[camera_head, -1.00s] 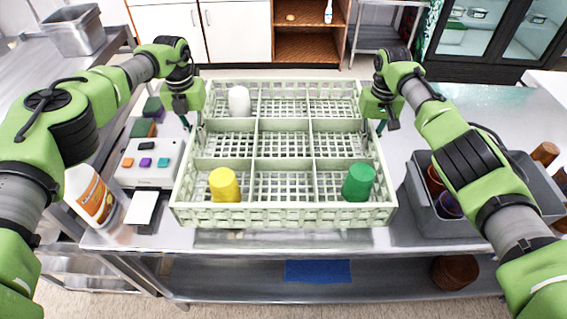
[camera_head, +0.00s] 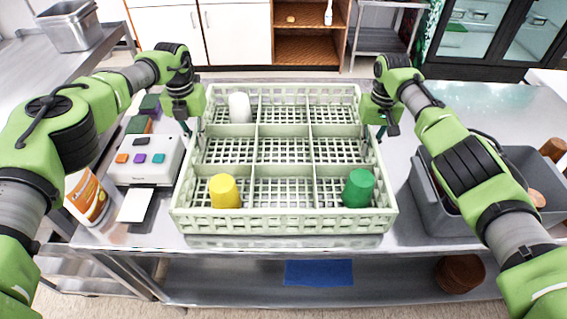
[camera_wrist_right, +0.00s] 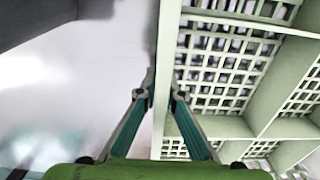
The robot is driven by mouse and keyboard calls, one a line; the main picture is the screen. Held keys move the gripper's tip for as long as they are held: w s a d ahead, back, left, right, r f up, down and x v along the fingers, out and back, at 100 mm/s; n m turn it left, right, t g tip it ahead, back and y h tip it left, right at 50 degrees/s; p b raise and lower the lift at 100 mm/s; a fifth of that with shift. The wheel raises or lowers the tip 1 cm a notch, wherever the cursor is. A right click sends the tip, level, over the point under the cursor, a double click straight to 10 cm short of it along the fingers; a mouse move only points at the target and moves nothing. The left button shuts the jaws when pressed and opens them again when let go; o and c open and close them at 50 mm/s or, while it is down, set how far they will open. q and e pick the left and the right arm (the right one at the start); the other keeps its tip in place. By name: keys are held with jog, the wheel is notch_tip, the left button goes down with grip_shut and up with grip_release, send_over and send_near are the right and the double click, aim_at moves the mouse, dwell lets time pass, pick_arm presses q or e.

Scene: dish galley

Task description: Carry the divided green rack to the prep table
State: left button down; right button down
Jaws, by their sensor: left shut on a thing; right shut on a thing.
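The divided green rack (camera_head: 285,221) is a pale green crate with several compartments, in the middle of the head view over the steel table. A white cup (camera_head: 240,108) stands in its back left compartment, a yellow cup (camera_head: 224,191) in the front left and a green cup (camera_head: 358,188) in the front right. My left gripper (camera_head: 188,128) is shut on the rack's left wall. My right gripper (camera_head: 381,130) is shut on its right wall. The right wrist view shows the fingers (camera_wrist_right: 161,95) on either side of the wall. I cannot tell whether the rack's underside touches the table.
A card terminal (camera_head: 150,158) and an orange-labelled bottle (camera_head: 86,196) are left of the rack. A grey bin (camera_head: 435,205) is to its right, partly behind my right arm. A metal counter with a steel pan (camera_head: 70,27) is at the back left.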

pick_arm(q)
jog(key=shift+w+f, duration=0.1)
jog(key=shift+f, duration=0.15)
pick_arm(e)
jog(key=shift+f, duration=0.2)
pick_arm(q)
jog(key=c, duration=2.4)
grip_release()
pick_arm(e)
jog(key=c, duration=2.4)
grip_release()
jog(key=shift+f, duration=0.1)
pick_arm(q)
jog(key=shift+o, duration=1.2)
pick_arm(e)
jog(key=shift+o, duration=1.2)
jog(key=shift+s, duration=0.1)
pick_arm(q)
jog(key=shift+s+r, duration=0.1)
jog(key=shift+s, duration=0.15)
pick_arm(e)
jog(key=shift+s+r, duration=0.1)
jog(key=shift+r, duration=0.1)
pick_arm(q)
jog(key=shift+r, duration=0.1)
